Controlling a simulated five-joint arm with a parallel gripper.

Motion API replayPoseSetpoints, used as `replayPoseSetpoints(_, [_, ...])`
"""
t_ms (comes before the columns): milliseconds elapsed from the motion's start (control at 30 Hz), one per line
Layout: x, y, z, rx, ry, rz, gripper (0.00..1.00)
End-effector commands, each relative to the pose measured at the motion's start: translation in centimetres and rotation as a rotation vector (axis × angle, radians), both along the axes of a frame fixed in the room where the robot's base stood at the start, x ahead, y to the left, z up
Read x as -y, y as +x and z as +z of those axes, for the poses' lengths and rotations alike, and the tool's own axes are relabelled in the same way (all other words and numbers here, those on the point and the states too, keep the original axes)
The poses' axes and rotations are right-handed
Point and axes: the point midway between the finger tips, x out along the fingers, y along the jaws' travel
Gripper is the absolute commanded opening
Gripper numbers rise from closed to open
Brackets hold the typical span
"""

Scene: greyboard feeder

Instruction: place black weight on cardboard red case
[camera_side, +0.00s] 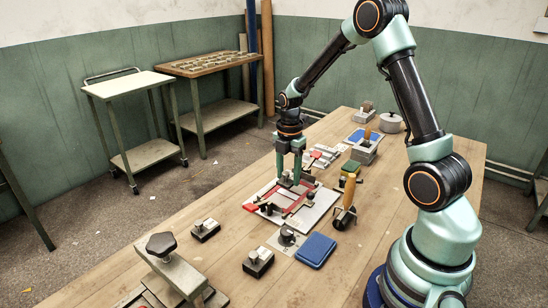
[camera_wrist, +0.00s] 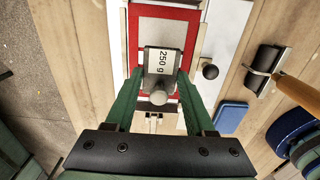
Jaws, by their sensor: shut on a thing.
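The black weight (camera_wrist: 152,58) has a label reading "250 g" and a round grey knob, and is seen from above in the wrist view. My gripper (camera_wrist: 160,78) is shut on it, one green finger on each side. The red case (camera_wrist: 165,13) shows as a red border around a grey-white panel, beyond and beneath the weight. In the side view my gripper (camera_side: 291,180) is low over the pale board with red parts. The weight is hard to make out there, and I cannot tell whether it touches the case.
A dark knob (camera_wrist: 210,71) stands right of the case. A blue pad (camera_side: 315,250) and a roller with a wooden handle (camera_side: 346,205) lie near. Small black blocks (camera_side: 205,230) and a clamp press (camera_side: 165,265) stand at front left. Grey boxes are farther back.

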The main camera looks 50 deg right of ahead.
Motion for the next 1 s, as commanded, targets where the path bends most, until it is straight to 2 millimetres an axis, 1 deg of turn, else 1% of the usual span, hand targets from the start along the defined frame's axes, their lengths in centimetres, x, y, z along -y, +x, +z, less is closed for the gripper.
replayPoseSetpoints(67, [0.0, 0.0, -0.5, 0.000, 0.000, 0.000, 0.00])
replayPoseSetpoints(200, [0.0, -0.1, -2.5, -0.002, 0.001, 0.000, 0.00])
replayPoseSetpoints(300, [0.0, 0.0, -3.6, -0.001, 0.000, 0.000, 0.00])
replayPoseSetpoints(400, [0.0, 0.0, -3.9, 0.001, 0.000, 0.000, 0.00])
replayPoseSetpoints(633, [0.0, 0.0, -3.9, 0.002, -0.001, 0.000, 0.00])
replayPoseSetpoints(767, [0.0, 0.0, -4.3, 0.001, 0.000, 0.000, 0.00])
replayPoseSetpoints(800, [0.0, 0.0, -4.2, 0.001, 0.000, 0.000, 0.70])
replayPoseSetpoints(833, [0.0, 0.0, -4.2, 0.001, 0.000, 0.000, 0.81])
replayPoseSetpoints(867, [0.0, 0.0, -4.2, 0.001, 0.000, 0.000, 0.84])
replayPoseSetpoints(1000, [0.0, 0.0, -4.2, 0.001, 0.000, 0.000, 0.84])
